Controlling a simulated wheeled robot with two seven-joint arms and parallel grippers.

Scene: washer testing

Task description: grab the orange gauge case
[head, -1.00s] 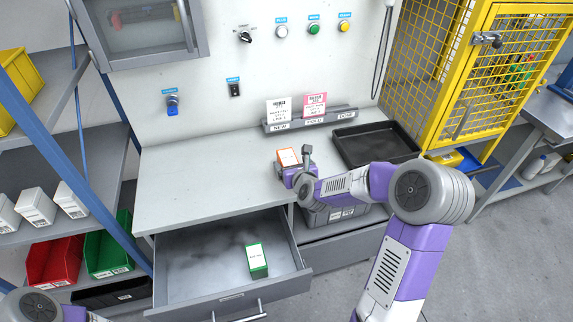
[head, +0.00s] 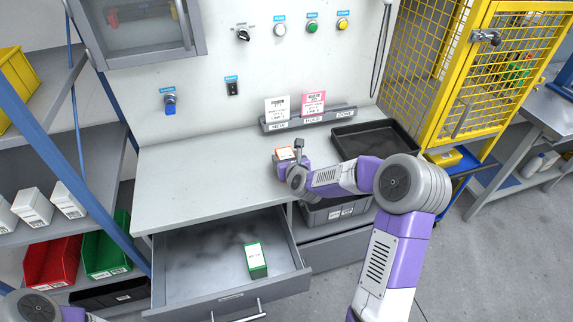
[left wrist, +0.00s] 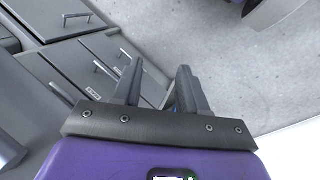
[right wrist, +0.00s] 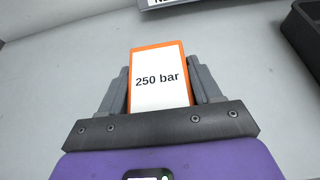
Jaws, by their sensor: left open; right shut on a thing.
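The orange gauge case (head: 285,153) has a white label and is on or just above the grey worktop (head: 200,180). In the right wrist view the case (right wrist: 160,80) reads "250 bar" and sits between both fingers. My right gripper (right wrist: 160,92) is shut on it. In the head view my right gripper (head: 287,164) partly hides the case, and I cannot tell whether it touches the worktop. My left gripper (left wrist: 158,88) is open and empty, away from the case, with floor and drawer fronts beyond it.
An open drawer (head: 190,262) below the worktop holds a green case (head: 256,260). A black tray (head: 375,136) lies at the worktop's right. A card rack (head: 309,119) stands at the back. A yellow cage (head: 470,80) rises at the right. The worktop's left side is clear.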

